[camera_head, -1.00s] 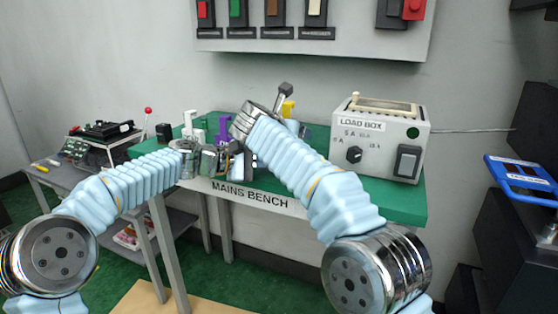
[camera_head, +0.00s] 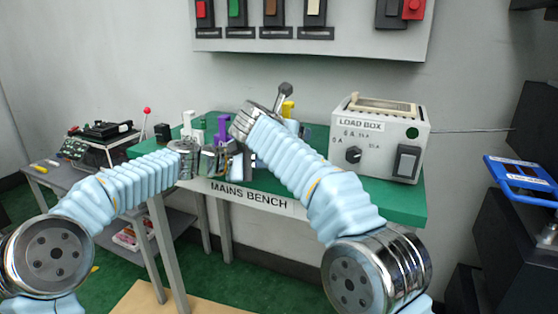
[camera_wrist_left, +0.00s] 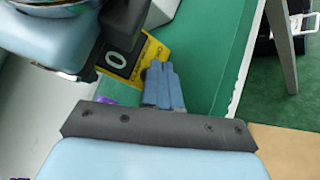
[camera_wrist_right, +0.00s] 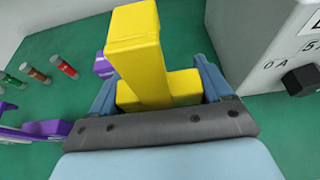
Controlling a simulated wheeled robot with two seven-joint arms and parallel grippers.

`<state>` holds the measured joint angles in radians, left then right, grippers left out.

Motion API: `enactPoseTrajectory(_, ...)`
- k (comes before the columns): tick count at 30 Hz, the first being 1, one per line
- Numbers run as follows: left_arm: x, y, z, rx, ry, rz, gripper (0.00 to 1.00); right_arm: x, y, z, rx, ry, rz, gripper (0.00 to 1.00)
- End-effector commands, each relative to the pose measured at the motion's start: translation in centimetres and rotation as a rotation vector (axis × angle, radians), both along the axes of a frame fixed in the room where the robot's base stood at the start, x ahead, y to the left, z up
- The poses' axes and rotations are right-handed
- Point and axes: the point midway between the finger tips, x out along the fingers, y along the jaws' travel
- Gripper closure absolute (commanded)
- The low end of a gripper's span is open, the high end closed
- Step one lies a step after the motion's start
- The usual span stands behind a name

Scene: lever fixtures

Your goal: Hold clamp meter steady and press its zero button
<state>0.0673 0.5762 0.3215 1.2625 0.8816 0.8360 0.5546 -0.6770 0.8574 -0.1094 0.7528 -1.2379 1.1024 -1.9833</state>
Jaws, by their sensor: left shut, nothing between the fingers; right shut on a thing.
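The yellow clamp meter (camera_wrist_right: 145,60) stands between the blue fingers of my right gripper (camera_wrist_right: 158,88), which is shut on its body in the right wrist view. In the left wrist view, the meter's yellow face (camera_wrist_left: 143,57) shows a dark display reading 0 and partly readable black lettering. My left gripper (camera_wrist_left: 163,84) is shut and empty, its blue fingertips close beside that face. I cannot tell whether they touch it. The zero button itself is not clearly visible. In the head view, my left gripper (camera_head: 220,160) is by the bench's front edge; my right forearm hides most of the meter.
The load box (camera_head: 375,140) stands on the green bench (camera_head: 400,200) at right. Purple parts (camera_wrist_right: 45,130) and several coloured posts (camera_wrist_right: 38,76) are left of my right gripper. A grey side table (camera_head: 60,180) stands left, and a blue-framed panel (camera_head: 522,178) right.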

Motion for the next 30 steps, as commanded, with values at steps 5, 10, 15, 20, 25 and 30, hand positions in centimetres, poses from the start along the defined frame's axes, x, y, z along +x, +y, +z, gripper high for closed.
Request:
enactPoseTrajectory(5, 0.0, -0.2, -0.9, 0.004, 0.012, -0.005, 1.0, 0.0, 0.0, 0.0, 0.0, -0.001, 0.0, 0.58)
enactPoseTrajectory(10, -0.6, 0.1, -1.1, 0.005, 0.018, -0.006, 1.0, 0.0, 0.0, -0.1, 0.0, -0.001, 0.0, 0.58)
enactPoseTrajectory(15, -2.2, 0.8, -1.1, 0.007, 0.02, -0.004, 1.0, 0.0, 0.0, -0.1, 0.0, -0.001, 0.0, 0.58)
enactPoseTrajectory(20, -3.6, 1.5, -1.0, 0.007, 0.018, -0.003, 1.0, 0.0, 0.0, -0.1, 0.0, -0.001, 0.0, 0.58)
enactPoseTrajectory(25, -4.6, 1.9, -0.9, 0.007, 0.016, -0.004, 1.0, 0.0, 0.0, -0.1, 0.0, -0.001, 0.0, 0.58)
enactPoseTrajectory(30, -4.7, 1.9, -0.8, 0.006, 0.015, -0.004, 1.0, 0.0, 0.0, -0.1, 0.0, -0.001, 0.0, 0.58)
